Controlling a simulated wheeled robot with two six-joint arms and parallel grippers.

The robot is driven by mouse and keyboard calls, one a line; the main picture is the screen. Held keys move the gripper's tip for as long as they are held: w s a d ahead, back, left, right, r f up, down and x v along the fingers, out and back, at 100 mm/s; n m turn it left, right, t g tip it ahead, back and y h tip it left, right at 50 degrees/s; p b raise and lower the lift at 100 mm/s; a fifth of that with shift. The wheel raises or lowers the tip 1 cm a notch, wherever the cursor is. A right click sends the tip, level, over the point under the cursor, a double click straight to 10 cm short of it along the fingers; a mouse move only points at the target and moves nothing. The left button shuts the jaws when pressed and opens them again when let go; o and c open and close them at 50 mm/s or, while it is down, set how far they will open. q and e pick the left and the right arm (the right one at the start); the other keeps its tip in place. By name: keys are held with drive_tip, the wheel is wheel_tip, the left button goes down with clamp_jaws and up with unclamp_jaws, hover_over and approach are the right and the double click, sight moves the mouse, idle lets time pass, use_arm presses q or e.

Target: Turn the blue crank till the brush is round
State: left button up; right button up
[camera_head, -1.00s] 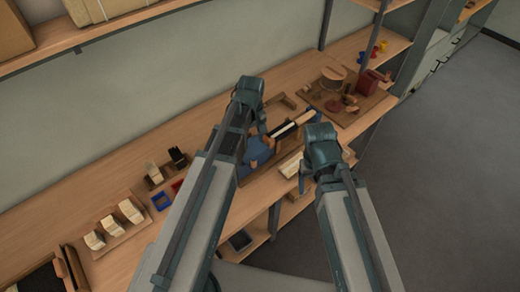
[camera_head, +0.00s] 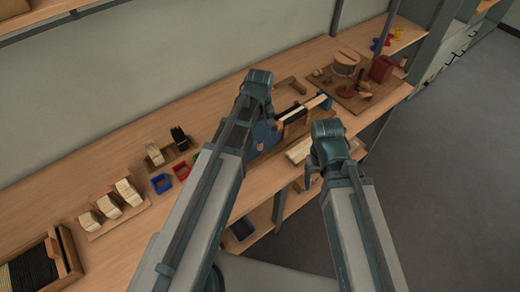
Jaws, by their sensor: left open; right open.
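A blue disc-shaped part (camera_head: 264,134), which may belong to the blue crank, shows on the bench partly behind my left arm. Beside it is a wooden fixture with a long black and pale piece (camera_head: 304,110) lying across it. I cannot tell whether that piece is the brush, nor make out the brush's shape. My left gripper (camera_head: 266,103) is open, above and just behind the blue part, and looks empty. My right gripper (camera_head: 310,178) is open and empty, over the front of the bench by a pale slatted block (camera_head: 300,149). The crank's handle is not clear.
A wooden board (camera_head: 345,98) with a round drum and a dark red box (camera_head: 381,68) stands at the back right. At left are a rack of pale brush heads (camera_head: 103,222), blue (camera_head: 161,183) and red (camera_head: 182,171) trays, and a box of dark bristles (camera_head: 35,268).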

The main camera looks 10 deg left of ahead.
sight(260, 140)
use_arm(q)
wheel_tip(260, 140, down, 6)
drive_tip(key=b, duration=0.5)
clamp_jaws()
idle(1.2)
